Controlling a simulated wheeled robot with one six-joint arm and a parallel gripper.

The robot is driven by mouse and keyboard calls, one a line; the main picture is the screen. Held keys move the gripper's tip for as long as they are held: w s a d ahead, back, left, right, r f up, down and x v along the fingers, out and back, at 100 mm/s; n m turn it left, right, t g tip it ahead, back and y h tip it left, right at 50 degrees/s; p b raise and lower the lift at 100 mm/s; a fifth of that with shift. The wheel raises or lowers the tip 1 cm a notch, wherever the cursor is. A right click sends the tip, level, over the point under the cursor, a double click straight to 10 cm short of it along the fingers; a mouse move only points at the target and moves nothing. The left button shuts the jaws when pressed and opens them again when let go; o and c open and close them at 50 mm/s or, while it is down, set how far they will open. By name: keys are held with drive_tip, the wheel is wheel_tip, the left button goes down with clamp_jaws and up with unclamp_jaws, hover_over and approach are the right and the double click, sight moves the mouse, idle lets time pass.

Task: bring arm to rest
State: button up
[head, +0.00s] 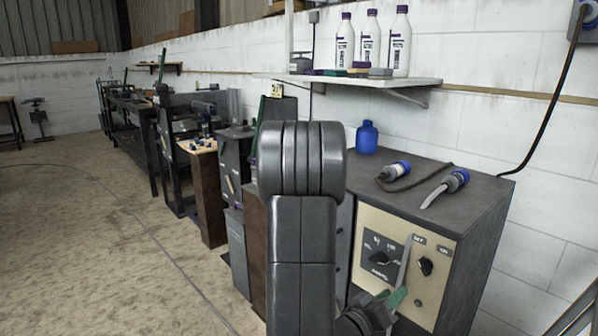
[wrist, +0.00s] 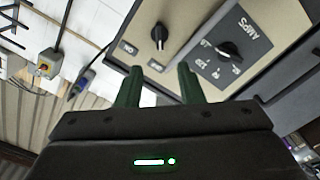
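My gripper (head: 398,296) is low in the head view, in front of the beige control panel (head: 446,256) of a dark cabinet. My own arm fills the middle of that view and hides part of the cabinet front. In the wrist view my gripper (wrist: 158,78) shows two green fingers standing apart, with nothing between them. Beyond the fingertips is the panel with a black switch knob (wrist: 159,36) and a dial marked AMPS (wrist: 229,49). I cannot tell whether a fingertip touches the panel.
A wall shelf (head: 345,79) above holds white bottles. Benches and machines line the wall behind. The floor (head: 75,230) at left is mostly clear.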

sight(422, 268)
drive_tip(key=b+x, duration=0.1)
drive_tip(key=x, duration=1.3)
drive_tip(key=shift+d, duration=0.2)
drive_tip(key=shift+a+f+m+b, duration=0.1)
drive_tip(key=shift+f+m+b, duration=0.05)
drive_tip(key=shift+m+b, duration=0.35)
drive_tip(key=shift+m, duration=0.5)
drive_tip(key=m+b, duration=0.2)
drive_tip(key=m, duration=0.1)
drive_tip(key=shift+m, duration=0.3)
drive_tip(key=m+b, duration=0.2)
drive_tip(key=m, duration=0.1)
drive_tip(key=shift+s+m, duration=0.1)
drive_tip(key=shift+m, duration=0.2)
drive_tip(key=shift+a+r, duration=0.15)
drive_tip(key=shift+r, duration=0.1)
